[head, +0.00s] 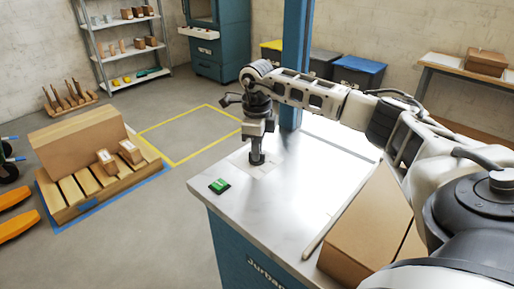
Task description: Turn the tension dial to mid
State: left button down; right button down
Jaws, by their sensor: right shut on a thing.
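My right gripper (257,157) points straight down at the left part of a blue machine's pale metal top (282,214). It is shut on what appears to be the tension dial, at a light square plate on that top. The fingers cover the dial, so its marks and setting cannot be read. A small green switch or button (219,186) sits on the top near its left corner, apart from the gripper. My left gripper is not in view.
A cardboard box (366,226) stands on the right of the top, beneath my right arm. A blue post (297,65) rises behind the gripper. A pallet with boxes (103,188) stands on the floor at left, beside a clear yellow-outlined area.

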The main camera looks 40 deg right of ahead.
jog(key=shift+r, duration=0.15)
jog(key=c, duration=1.5)
grip_release()
jog(key=shift+o, duration=0.2)
notch_tip(320, 180, up, 16)
